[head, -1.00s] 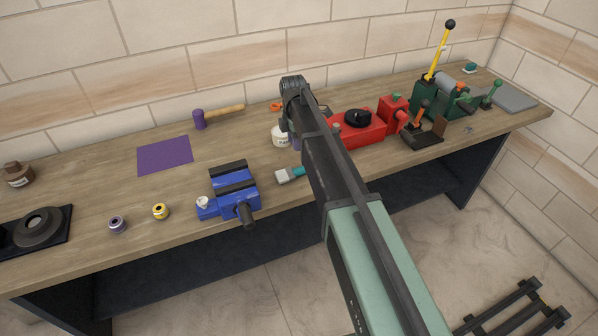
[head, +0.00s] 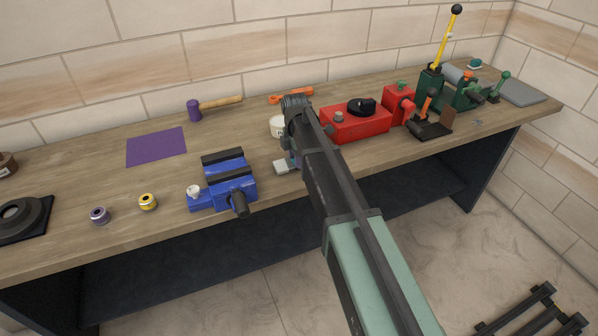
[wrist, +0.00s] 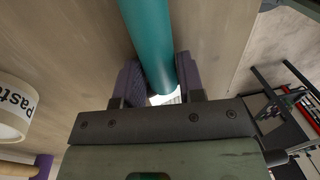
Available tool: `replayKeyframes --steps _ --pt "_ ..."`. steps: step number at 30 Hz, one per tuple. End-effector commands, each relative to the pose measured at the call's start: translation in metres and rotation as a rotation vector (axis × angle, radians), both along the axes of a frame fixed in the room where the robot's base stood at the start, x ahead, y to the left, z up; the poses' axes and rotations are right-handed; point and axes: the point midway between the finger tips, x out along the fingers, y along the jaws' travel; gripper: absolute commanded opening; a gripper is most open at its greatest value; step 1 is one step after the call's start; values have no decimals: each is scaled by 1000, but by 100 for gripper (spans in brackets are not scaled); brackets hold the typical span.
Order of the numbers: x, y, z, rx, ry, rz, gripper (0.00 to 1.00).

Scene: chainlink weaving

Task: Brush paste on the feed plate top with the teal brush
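The brush shows a pale bristle end (head: 281,166) on the bench in the head view, just right of the blue vise; my arm hides the rest. In the wrist view its teal handle (wrist: 148,40) runs down from the top edge between the two dark purple fingers of my gripper (wrist: 160,80). The fingers are close to both sides of the handle; whether they press on it is not clear. A white paste jar (head: 277,126) stands behind my gripper, and its label shows in the wrist view (wrist: 15,105). I cannot make out which thing is the feed plate.
The blue vise (head: 228,186) is left of the brush. A red machine (head: 355,124) stands to the right. Behind are a purple mallet (head: 195,110), a purple mat (head: 155,147) and an orange tool (head: 290,95). Two small spools (head: 148,201) lie near the front edge.

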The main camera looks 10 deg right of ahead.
Motion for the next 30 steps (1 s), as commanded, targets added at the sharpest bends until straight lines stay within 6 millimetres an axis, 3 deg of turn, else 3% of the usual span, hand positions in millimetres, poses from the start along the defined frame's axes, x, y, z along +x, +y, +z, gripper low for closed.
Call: replayKeyframes --steps 6,12,14,23,30 --pt "0 0 -1 0 0 0 36" --pt "0 0 -1 0 0 0 5" --pt "0 0 -1 0 0 0 1" --pt "0 0 5 0 0 0 1" --pt "0 0 41 0 0 0 1"
